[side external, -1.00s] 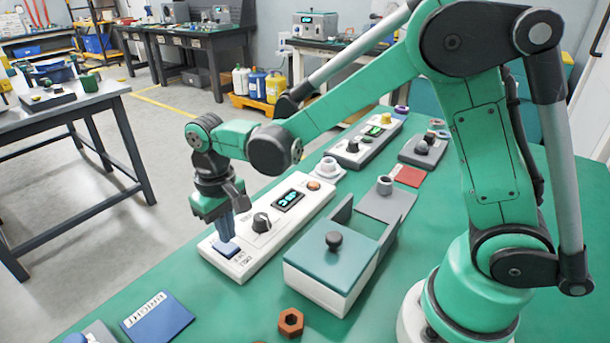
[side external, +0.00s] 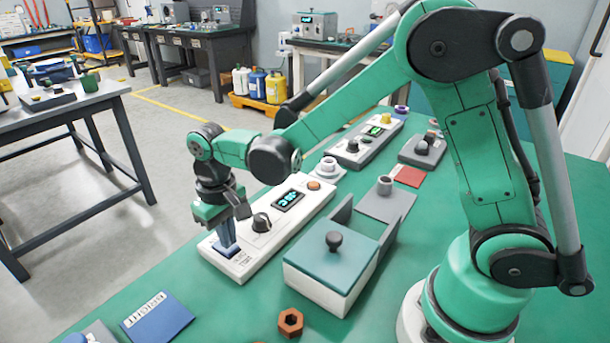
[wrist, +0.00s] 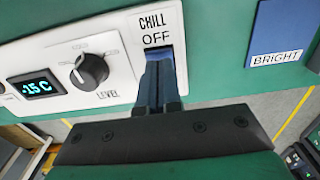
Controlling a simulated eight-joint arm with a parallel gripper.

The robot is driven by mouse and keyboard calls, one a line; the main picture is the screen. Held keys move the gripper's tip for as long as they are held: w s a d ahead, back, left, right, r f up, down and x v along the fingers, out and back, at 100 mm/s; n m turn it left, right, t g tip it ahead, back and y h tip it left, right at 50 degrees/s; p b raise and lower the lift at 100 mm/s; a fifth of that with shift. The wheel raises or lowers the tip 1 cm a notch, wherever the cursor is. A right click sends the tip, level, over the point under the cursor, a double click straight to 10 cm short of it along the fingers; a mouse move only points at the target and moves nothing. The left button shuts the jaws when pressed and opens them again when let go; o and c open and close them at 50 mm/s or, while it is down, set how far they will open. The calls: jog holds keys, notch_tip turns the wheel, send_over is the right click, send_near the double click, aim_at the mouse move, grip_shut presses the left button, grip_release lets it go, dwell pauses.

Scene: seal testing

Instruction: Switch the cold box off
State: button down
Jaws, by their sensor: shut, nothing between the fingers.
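The long white control panel (side external: 290,228) lies on the green table, with a lit display (side external: 288,200), a black knob (side external: 261,222) and an orange button (side external: 314,185). In the wrist view the display (wrist: 36,86) reads -15 C, the knob (wrist: 89,70) is marked LEVEL, and "CHILL OFF" is printed above a blue switch (wrist: 179,60). My gripper (side external: 228,247) is shut and empty, pointing down with its fingertips at the blue switch, seemingly touching it. The fingers (wrist: 160,65) hide much of the switch; whether it is pressed I cannot tell. A white box with a teal lid (side external: 330,250) stands beside the panel.
A blue card marked BRIGHT (side external: 158,317) lies at the table's front left. An orange hex nut (side external: 290,322) lies in front of the lidded box. Another control panel (side external: 367,142) and a red card (side external: 408,176) are farther back.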

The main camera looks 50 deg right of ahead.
jog(key=shift+f, duration=0.5)
jog(key=shift+r, duration=3.55)
jog(key=shift+s+d+r, duration=0.25)
jog(key=shift+d+r, duration=0.05)
jog(key=s+d+r+t, duration=0.2)
jog(key=s+d+t, duration=0.5)
jog(key=s, duration=0.1)
jog(key=shift+r, duration=0.4)
jog(key=shift+d, duration=0.1)
